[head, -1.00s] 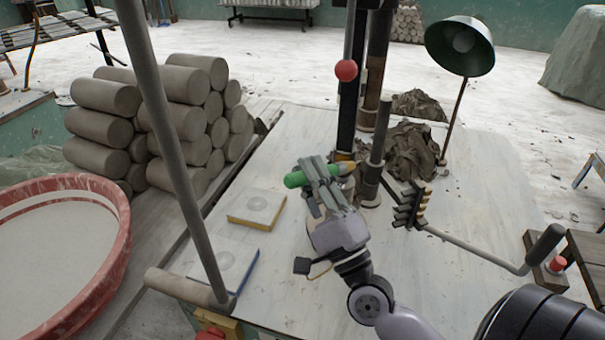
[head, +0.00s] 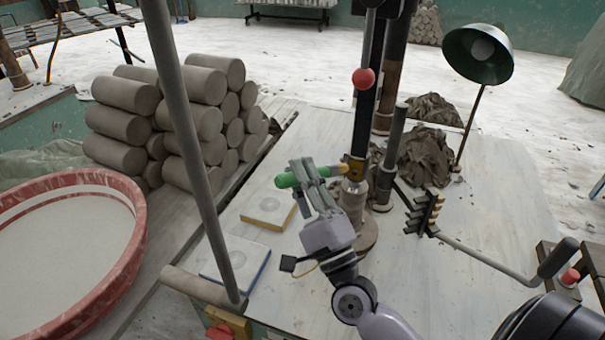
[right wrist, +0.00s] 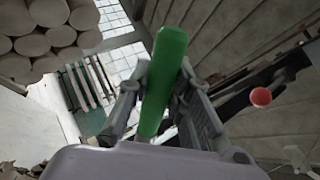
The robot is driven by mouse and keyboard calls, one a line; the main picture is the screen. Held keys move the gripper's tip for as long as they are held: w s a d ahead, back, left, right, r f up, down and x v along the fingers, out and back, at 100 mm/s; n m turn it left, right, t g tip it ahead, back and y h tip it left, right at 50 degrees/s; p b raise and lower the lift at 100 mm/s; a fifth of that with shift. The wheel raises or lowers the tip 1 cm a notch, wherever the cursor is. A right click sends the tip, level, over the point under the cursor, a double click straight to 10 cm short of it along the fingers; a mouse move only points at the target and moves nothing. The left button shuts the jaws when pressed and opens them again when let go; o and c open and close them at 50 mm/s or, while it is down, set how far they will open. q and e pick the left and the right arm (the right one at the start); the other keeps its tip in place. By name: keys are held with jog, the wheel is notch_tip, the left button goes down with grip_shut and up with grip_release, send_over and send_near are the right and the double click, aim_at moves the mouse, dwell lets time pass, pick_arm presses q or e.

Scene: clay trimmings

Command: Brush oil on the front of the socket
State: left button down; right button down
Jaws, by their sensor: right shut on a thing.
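My right gripper (head: 312,180) is shut on a green-handled brush (head: 288,181). The handle points left and the yellowish tip end points right, at the foot of the dark upright press column (head: 365,115). A yellow collar sits there with a metal fitting (head: 352,192) below it, likely the socket. The tip end overlaps this spot; I cannot tell whether it touches. In the right wrist view the green handle (right wrist: 165,75) stands between the fingers, and the brush tip is hidden. My left gripper is out of view.
A red ball knob (head: 364,78) hangs beside the column. Two square pads, one yellow-edged (head: 268,209), lie left on the pale table. Clay rolls (head: 120,125) are stacked left.

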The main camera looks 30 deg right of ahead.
aim_at(282, 187)
jog(key=shift+s+a, duration=1.9)
jog(key=shift+a, duration=0.3)
jog(key=shift+s+a+r, duration=0.1)
jog(key=shift+s+a, duration=0.85)
jog(key=shift+a, duration=0.2)
